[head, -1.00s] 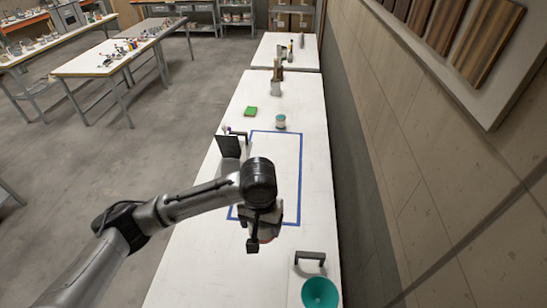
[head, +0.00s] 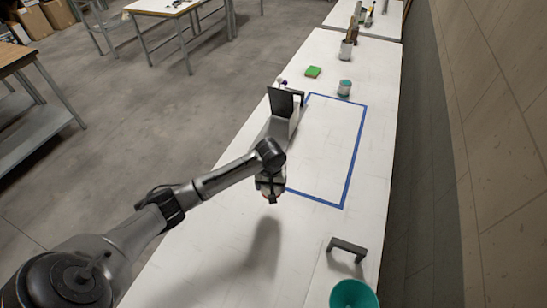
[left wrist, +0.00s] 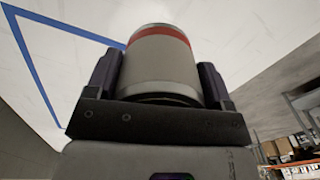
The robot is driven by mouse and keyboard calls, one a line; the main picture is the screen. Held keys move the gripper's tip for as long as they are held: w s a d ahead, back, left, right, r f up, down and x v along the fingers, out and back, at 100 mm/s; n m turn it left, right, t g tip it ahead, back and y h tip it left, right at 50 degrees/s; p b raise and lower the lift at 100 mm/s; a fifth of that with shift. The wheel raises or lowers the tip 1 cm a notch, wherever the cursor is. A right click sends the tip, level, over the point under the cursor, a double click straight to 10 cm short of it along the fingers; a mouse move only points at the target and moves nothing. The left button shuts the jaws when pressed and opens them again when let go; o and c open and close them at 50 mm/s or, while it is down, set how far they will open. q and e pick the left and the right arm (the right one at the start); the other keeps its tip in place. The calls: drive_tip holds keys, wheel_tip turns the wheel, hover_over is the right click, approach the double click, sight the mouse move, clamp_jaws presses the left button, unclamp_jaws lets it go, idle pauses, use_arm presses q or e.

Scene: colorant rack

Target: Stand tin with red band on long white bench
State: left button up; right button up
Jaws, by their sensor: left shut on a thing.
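The grey tin with a red band (left wrist: 162,68) is between the two fingers of my left gripper (left wrist: 160,85) in the left wrist view. The red band circles it near its far end. In the head view my left gripper (head: 270,190) hangs over the long white bench (head: 310,235), by the near left corner of a blue tape rectangle (head: 349,168). Its shadow falls on the bench, apart from it. The tin is mostly hidden there by the gripper. My right gripper is not in view.
A dark upright plate (head: 284,101) stands left of the rectangle. A dark handle (head: 347,247) and teal bowl (head: 354,295) are at near right. The rectangle's inside is clear.

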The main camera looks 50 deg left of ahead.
use_arm(q)
drive_tip(key=s+a+f, duration=0.2)
drive_tip(key=a, duration=0.1)
drive_tip(key=s+a+f, duration=0.2)
drive_tip(key=s, duration=0.1)
drive_tip(key=s+a+f, duration=0.2)
drive_tip(key=a+f, duration=0.1)
drive_tip(key=shift+s+a, duration=0.35)
drive_tip(key=shift+s, duration=0.05)
drive_tip(key=shift+f, duration=1.95)
drive_tip(key=shift+f, duration=0.1)
drive_tip(key=shift+f, duration=0.1)
drive_tip(key=o, duration=1)
